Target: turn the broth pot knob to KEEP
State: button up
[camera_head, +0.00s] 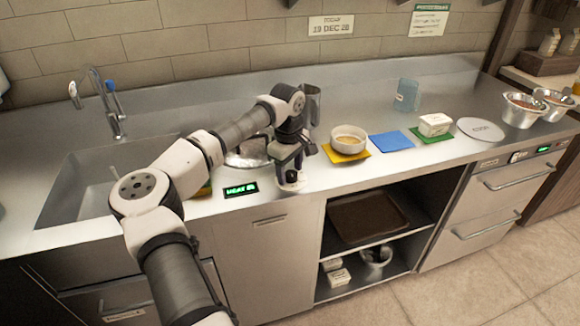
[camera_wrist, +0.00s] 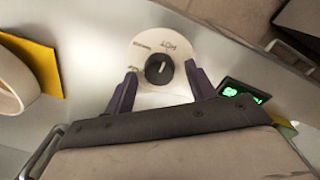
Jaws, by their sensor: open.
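The black knob (camera_wrist: 159,68) sits on a pale round dial plate (camera_wrist: 150,98) with printed labels around it. A white pointer line shows on its top; which label it marks I cannot tell. One label looks like HOT, upside down; the others are unreadable. My gripper (camera_wrist: 160,72) is open, with one dark finger on each side of the knob and gaps between. In the head view my gripper (camera_head: 291,163) is over the dial plate (camera_head: 293,185) at the counter's front edge. A shiny round metal vessel (camera_head: 247,153), perhaps the broth pot, is partly hidden behind my arm.
A green-lit display (camera_head: 240,189), seeming to read HEAT, lies left of the dial. A white bowl (camera_head: 348,139) on a yellow mat (camera_head: 346,158) stands to the right, then a blue mat (camera_head: 391,141). A metal container (camera_head: 312,104) stands behind my gripper. The sink is left.

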jog(key=shift+f, duration=0.15)
jog(key=shift+c, duration=0.2)
jog(key=c, duration=0.9)
